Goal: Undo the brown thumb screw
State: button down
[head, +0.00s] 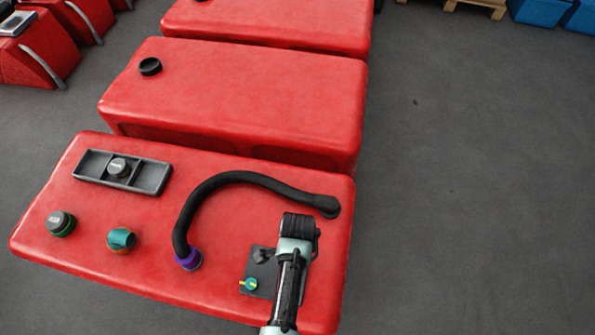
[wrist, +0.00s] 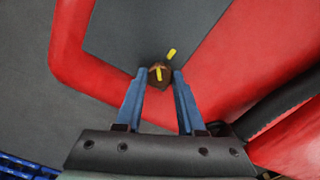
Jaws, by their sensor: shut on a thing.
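In the wrist view, the brown thumb screw (wrist: 153,80) sits at the edge of the dark grey plate (wrist: 140,30). It has a yellow stripe on top; a second yellow mark lies on the plate just beyond it, at a slightly different angle. My gripper (wrist: 160,78) is shut on the screw, one blue finger on each side. In the head view, the plate (head: 259,268) lies on the near red tank (head: 110,190). My arm covers its right part, and I cannot make out the brown screw there.
A teal knob with a yellow mark (head: 250,284) and a grey-brown knob (head: 262,256) stand on the plate beside my arm. A black hose (head: 215,183) with a purple collar (head: 190,260) curves close by. Open floor (head: 460,200) lies to the right.

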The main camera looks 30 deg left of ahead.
jog(key=n+p, duration=0.1)
jog(key=n, duration=0.5)
jog(key=n+p, duration=0.1)
jog(key=n, duration=0.5)
jog(key=shift+s+d+n, duration=0.1)
jog(key=shift+n, duration=0.3)
jog(key=n+p, duration=0.1)
jog(key=n, duration=0.5)
jog(key=shift+f, duration=0.1)
jog(key=n, duration=0.6)
jog(key=shift+s+p, duration=0.15)
jog(key=shift+p, duration=0.15)
jog(key=c, duration=0.8)
grip_release()
jog(key=o, duration=0.3)
jog(key=shift+w, duration=0.2)
